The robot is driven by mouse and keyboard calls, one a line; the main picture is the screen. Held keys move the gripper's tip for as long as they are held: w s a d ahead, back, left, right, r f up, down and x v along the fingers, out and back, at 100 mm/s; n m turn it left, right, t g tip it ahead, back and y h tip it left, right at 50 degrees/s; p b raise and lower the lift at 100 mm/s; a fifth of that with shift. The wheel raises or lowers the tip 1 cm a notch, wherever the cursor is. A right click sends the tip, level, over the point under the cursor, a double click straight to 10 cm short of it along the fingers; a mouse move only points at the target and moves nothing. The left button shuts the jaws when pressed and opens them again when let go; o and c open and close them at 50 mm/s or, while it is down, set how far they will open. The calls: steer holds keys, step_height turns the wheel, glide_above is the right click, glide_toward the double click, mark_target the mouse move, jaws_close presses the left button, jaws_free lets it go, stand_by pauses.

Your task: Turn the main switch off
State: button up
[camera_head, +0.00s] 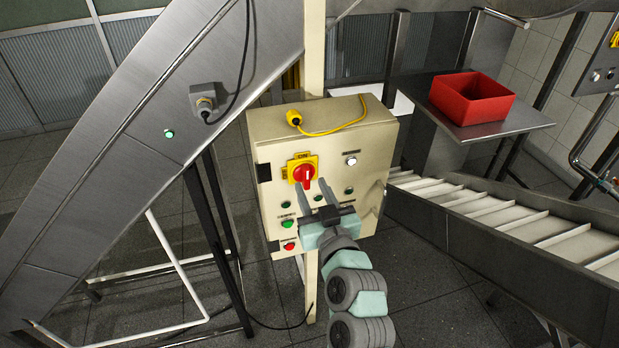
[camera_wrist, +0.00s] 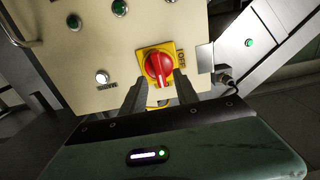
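The main switch is a red rotary knob (camera_head: 304,173) on a yellow plate (camera_head: 291,165), on the front of a cream control box (camera_head: 345,143). In the wrist view the knob (camera_wrist: 159,67) has its grip bar nearly upright in the picture, slightly tilted. An OFF label (camera_wrist: 181,58) is at the plate's right there; an ON label (camera_head: 301,155) is above the knob in the head view. My gripper (camera_head: 311,184) is open and empty, its fingers pointing at the box close to the knob. In the wrist view the fingertips (camera_wrist: 159,83) flank the knob's lower side; contact cannot be told.
Green buttons (camera_head: 288,224), a red button (camera_head: 290,246) and a white button (camera_head: 351,160) are around the switch. A yellow cable (camera_head: 335,131) lies on the box. A conveyor (camera_head: 510,215) and a red bin (camera_head: 472,97) on a steel table are at the right.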

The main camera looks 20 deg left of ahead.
mark_target(306, 177)
steer(key=shift+x, duration=1.3)
steer(key=shift+c, duration=0.3)
jaws_close()
